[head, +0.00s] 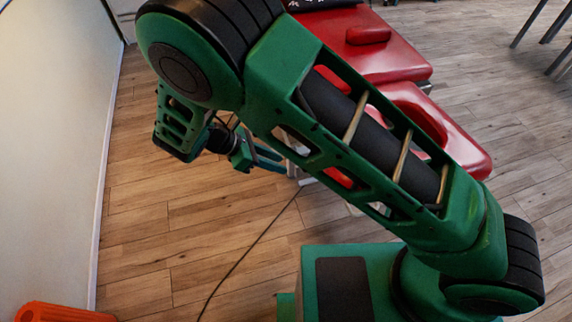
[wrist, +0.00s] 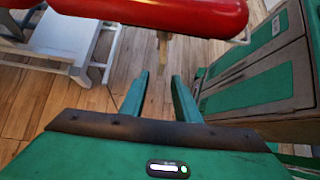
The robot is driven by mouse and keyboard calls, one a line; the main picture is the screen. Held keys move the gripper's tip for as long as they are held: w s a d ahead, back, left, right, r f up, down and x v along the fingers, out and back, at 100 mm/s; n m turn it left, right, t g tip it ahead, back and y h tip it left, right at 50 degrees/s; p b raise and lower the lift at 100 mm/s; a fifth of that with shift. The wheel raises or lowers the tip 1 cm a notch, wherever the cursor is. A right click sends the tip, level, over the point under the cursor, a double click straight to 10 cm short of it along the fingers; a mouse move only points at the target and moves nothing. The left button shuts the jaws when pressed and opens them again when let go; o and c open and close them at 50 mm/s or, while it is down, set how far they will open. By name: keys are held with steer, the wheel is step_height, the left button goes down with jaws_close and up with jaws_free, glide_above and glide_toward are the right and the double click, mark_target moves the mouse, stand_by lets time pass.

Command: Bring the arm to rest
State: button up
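My arm is bent across the head view, and its forearm hangs down on the left side. My gripper (head: 272,160) is partly hidden behind the arm there, low beside the red treatment table (head: 385,58). In the wrist view my gripper (wrist: 159,76) shows two green fingers standing apart with a clear gap. Nothing is held between them. The red padded edge of the table (wrist: 170,10) runs across the top of the wrist view, beyond the fingertips.
A pale wall (head: 50,130) stands at the left. An orange object (head: 62,312) lies at the lower left corner. A dark cable (head: 250,247) crosses the wooden floor (head: 150,220), which is otherwise open at left. A white frame (wrist: 75,42) stands under the table.

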steer(key=shift+a+r, duration=0.45)
steer(key=shift+r, duration=0.05)
steer(key=w+d+r+m+g+y, duration=0.1)
steer(key=d+r+m+y, duration=0.1)
steer(key=d+r+m, duration=0.6)
steer(key=d+r+m+g+y, duration=0.15)
steer(key=d+r, duration=0.25)
steer(key=d, duration=0.7)
steer(key=w+d+r+m+g+y, duration=0.15)
steer(key=d+r+m, duration=0.35)
steer(key=d, duration=0.5)
steer(key=s+d+r+m+y, duration=0.3)
steer(key=s+d+r+m, duration=0.4)
steer(key=s+d, duration=0.45)
steer(key=s+d+m+t+y, duration=0.1)
steer(key=s+d+m+t, duration=0.1)
steer(key=s+m, duration=0.4)
steer(key=s+d, duration=0.1)
steer(key=s, duration=0.3)
steer(key=shift+s+d+r+m, duration=0.25)
steer(key=shift+d+r+m, duration=0.05)
steer(key=shift+m, duration=0.05)
